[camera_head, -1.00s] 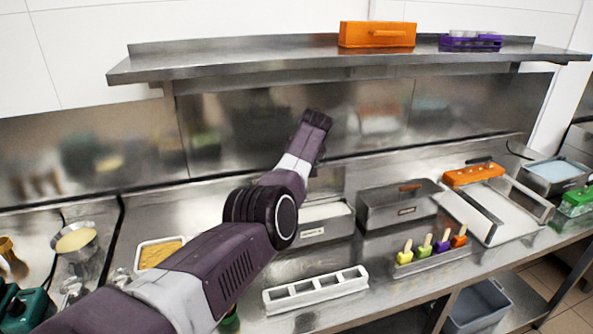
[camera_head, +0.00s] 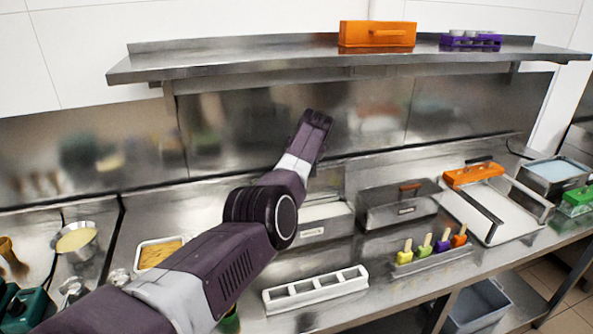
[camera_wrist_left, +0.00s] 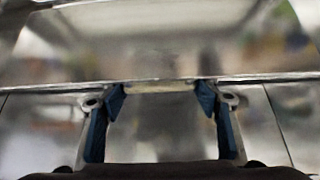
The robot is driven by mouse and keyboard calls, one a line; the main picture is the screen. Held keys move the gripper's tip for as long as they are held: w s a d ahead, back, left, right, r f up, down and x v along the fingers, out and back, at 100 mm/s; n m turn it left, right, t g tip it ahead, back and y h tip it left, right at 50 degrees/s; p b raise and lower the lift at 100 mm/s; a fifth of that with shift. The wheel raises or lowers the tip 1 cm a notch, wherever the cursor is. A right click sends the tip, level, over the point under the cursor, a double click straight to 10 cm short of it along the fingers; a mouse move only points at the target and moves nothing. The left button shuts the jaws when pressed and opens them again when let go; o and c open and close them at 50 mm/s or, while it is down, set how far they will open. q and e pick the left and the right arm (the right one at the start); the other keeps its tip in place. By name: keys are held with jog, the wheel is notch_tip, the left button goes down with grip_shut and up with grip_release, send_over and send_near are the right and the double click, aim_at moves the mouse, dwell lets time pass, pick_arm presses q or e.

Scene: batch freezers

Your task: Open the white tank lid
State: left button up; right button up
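The white tank (camera_head: 324,228) is a steel box on the counter, partly behind my left arm, with pale white showing at its top. A steel panel that looks like its lid (camera_head: 328,179) stands raised at the back of it, partly hidden by my arm. My left gripper (camera_head: 316,117) is above and behind the tank, pointing away from me. In the left wrist view the left gripper (camera_wrist_left: 160,98) has its blue-tipped fingers wide apart. A pale bar, apparently a handle (camera_wrist_left: 160,87), lies between the tips along a metal edge; contact is unclear. My right gripper is not in view.
A closed steel tank (camera_head: 398,208) with an orange handle stands to the right. A white mould tray (camera_head: 316,292) and colourful popsicles (camera_head: 432,247) lie in front. A steel shelf (camera_head: 250,68) hangs above, holding an orange lid (camera_head: 377,34).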

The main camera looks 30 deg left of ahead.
pick_arm(q)
jog(key=o, duration=0.4)
jog(key=shift+w+a+f, duration=0.15)
jog(key=shift+a+f, duration=0.1)
jog(key=shift+f, duration=0.05)
jog(key=v, duration=1.2)
